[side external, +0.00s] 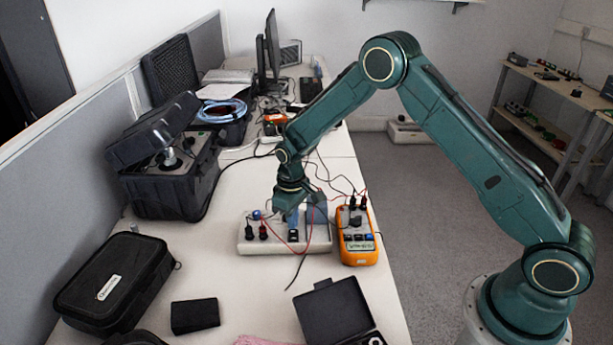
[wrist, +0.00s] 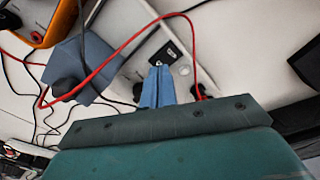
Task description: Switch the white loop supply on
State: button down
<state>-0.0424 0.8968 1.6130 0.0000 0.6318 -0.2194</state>
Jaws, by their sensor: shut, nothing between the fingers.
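The white loop supply (side external: 318,243) is a low white box on the bench, with black plugs and red and black leads in its top. Its small black switch (side external: 293,234) shows on the top face near the front, and also in the wrist view (wrist: 168,54). My gripper (side external: 292,222) points down over the box. Its blue fingers (wrist: 157,72) are shut and empty, with their tips close to the switch. I cannot tell whether they touch it. The switch's position is too small to read.
An orange meter (side external: 357,244) stands just right of the supply. A blue-grey piece (wrist: 88,62) and a red lead (wrist: 128,42) lie close beside my fingers. Black cases (side external: 117,280) and a small black box (side external: 195,316) are on the near bench.

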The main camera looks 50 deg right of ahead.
jog(key=shift+f, duration=0.95)
dwell(1.2)
jog(key=shift+r, duration=3.55)
